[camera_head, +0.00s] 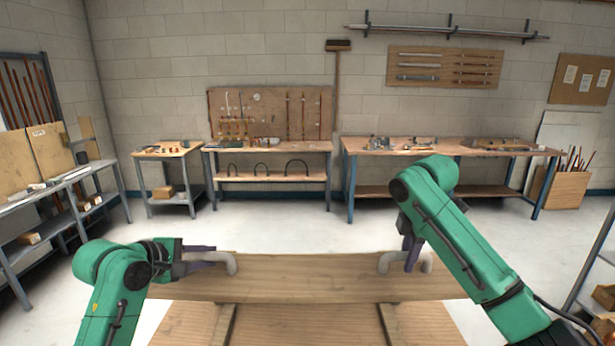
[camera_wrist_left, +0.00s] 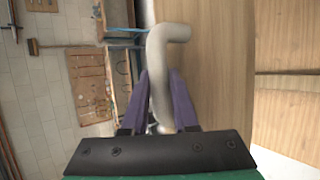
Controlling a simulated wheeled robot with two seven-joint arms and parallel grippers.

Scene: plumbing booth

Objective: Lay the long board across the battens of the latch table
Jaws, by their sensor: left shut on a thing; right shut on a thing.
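The long board (camera_head: 305,278) is a light wooden plank lying crosswise in front of me, with a pale grey bent handle near each end. My left gripper (camera_head: 222,260) is shut on the left handle (camera_head: 231,263). In the left wrist view, the purple fingers (camera_wrist_left: 160,105) clasp that handle (camera_wrist_left: 157,55) beside the board face (camera_wrist_left: 220,60). My right gripper (camera_head: 408,262) is shut on the right handle (camera_head: 385,262). The latch table (camera_head: 305,325) is below and nearer, with a left batten (camera_head: 218,325) and a right batten (camera_head: 389,324). The board hides their far ends; I cannot tell whether it touches them.
Workbenches (camera_head: 450,147) with tools stand along the back wall. A shelf rack (camera_head: 60,195) is at the left, and another shelf (camera_head: 600,255) is at the right edge. The pale floor (camera_head: 300,225) behind the board is clear.

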